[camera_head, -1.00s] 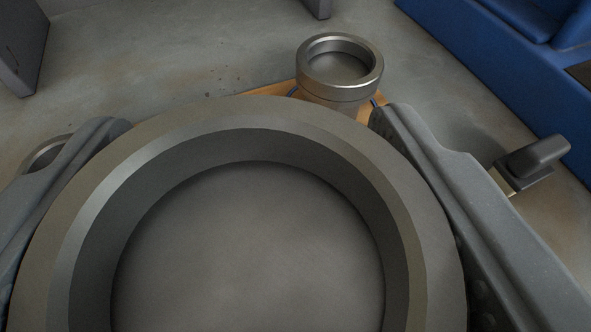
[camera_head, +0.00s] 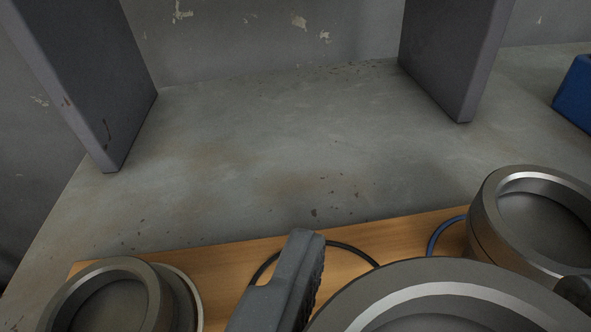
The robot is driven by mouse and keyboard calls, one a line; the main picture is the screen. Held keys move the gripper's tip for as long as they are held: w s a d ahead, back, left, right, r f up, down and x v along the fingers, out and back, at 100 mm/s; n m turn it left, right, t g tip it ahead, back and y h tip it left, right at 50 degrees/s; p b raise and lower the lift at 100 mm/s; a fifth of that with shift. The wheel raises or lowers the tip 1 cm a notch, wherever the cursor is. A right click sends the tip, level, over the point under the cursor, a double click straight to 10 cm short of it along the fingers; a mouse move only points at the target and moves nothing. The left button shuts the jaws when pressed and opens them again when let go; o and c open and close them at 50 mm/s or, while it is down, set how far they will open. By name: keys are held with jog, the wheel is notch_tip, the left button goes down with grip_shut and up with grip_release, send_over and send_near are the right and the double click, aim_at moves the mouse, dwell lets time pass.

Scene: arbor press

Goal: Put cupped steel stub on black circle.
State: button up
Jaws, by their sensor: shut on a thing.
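My gripper (camera_head: 440,265) is shut on a cupped steel stub (camera_head: 430,295), a wide grey piece with a bevelled rim. The stub fills the bottom right of the view and its lower part is cut off. The black circle (camera_head: 350,248) is a thin ring on the wooden board (camera_head: 215,268). Only its far arc shows, behind my left finger and the held stub; the rest is hidden. The held stub appears to be above the board at the ring's near right. Its height and whether it touches the board cannot be told.
Another cupped steel piece (camera_head: 485,225) stands on the board at right, beside a blue ring (camera_head: 440,238). A further steel piece (camera_head: 155,285) is at bottom left. Two dark uprights (camera_head: 95,85) (camera_head: 455,60) stand behind. The grey surface between them is clear.

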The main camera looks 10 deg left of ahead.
jog(key=w+a, duration=0.1)
jog(key=w, duration=0.1)
jog(key=w+a, duration=0.1)
jog(key=w, duration=0.1)
jog(key=w+a, duration=0.1)
jog(key=w, duration=0.1)
jog(key=shift+a+f+b, duration=0.25)
jog(key=shift+f+b, duration=0.05)
jog(key=shift+b, duration=0.05)
jog(key=shift+f+b, duration=1)
jog(key=shift+f, duration=0.9)
jog(key=shift+r, duration=0.1)
jog(key=o, duration=1.5)
jog(key=shift+c, duration=0.2)
jog(key=p+v, duration=0.3)
jog(key=v, duration=0.9)
jog(key=shift+r, duration=0.1)
